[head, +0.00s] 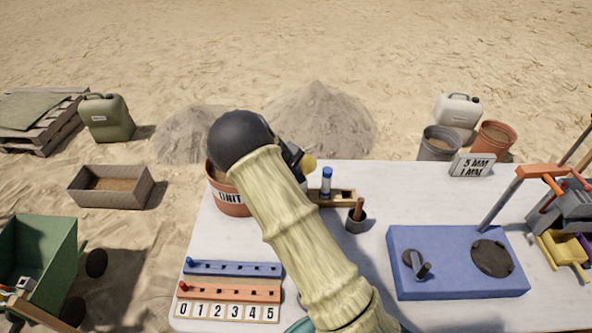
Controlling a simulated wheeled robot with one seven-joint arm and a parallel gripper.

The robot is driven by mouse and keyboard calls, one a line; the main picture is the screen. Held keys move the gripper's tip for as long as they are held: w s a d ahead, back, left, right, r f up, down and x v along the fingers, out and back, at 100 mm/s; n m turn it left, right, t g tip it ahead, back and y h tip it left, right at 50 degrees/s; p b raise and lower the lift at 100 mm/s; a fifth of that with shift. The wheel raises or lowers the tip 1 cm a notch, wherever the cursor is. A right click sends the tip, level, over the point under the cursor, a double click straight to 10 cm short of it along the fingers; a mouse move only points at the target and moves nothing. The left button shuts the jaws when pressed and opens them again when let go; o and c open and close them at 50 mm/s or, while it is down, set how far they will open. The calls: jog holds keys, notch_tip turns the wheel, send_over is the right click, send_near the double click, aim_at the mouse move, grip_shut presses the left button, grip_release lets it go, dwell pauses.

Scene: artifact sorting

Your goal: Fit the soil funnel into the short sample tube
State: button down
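My gripper (299,161) is mostly hidden behind my own arm, above the back left of the white table. A small yellow thing (309,164) shows at its far side; I cannot tell if it is the soil funnel or if the gripper holds it. A tube with a blue top (327,180) stands upright in a wooden rack (345,196), just below and right of the gripper. I cannot tell if it is the short sample tube. No funnel can be clearly made out. The rack's left part is hidden by my arm.
A terracotta pot (222,196) stands left of my arm. A small dark pot with a brown handle (356,218) is right of the rack. A blue box (455,279) lies to the right, and number strips (228,312) at front left. Bare tabletop (405,190) lies at back centre.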

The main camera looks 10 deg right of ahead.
jog(key=shift+f+b, duration=0.95)
jog(key=shift+f, duration=0.5)
jog(key=c, duration=1.6)
grip_release()
jog(key=b+v, duration=0.2)
jog(key=v, duration=1.5)
jog(key=shift+a+r, duration=0.1)
jog(key=shift+r, duration=0.1)
jog(key=s+d+m+y+p, duration=0.1)
jog(key=s+d+m, duration=0.1)
jog(key=s, duration=0.6)
jog(key=s+d+m+g+y, duration=0.1)
jog(key=s+d+m+y, duration=0.1)
jog(key=s, duration=0.6)
jog(key=s+d+r+m+y+p, duration=0.1)
jog(key=s+d+m+y, duration=0.1)
jog(key=s+d+m, duration=0.2)
jog(key=shift+s+d+g+p, duration=0.15)
jog(key=shift+s+d, duration=0.2)
jog(key=shift+s, duration=0.45)
jog(key=shift+s+d+g+p, duration=0.1)
jog(key=shift+s+d, duration=0.25)
jog(key=shift+s, duration=0.45)
jog(key=shift+s+d+g+p, duration=0.15)
jog(key=shift+s+d, duration=0.2)
jog(key=shift+s, duration=0.4)
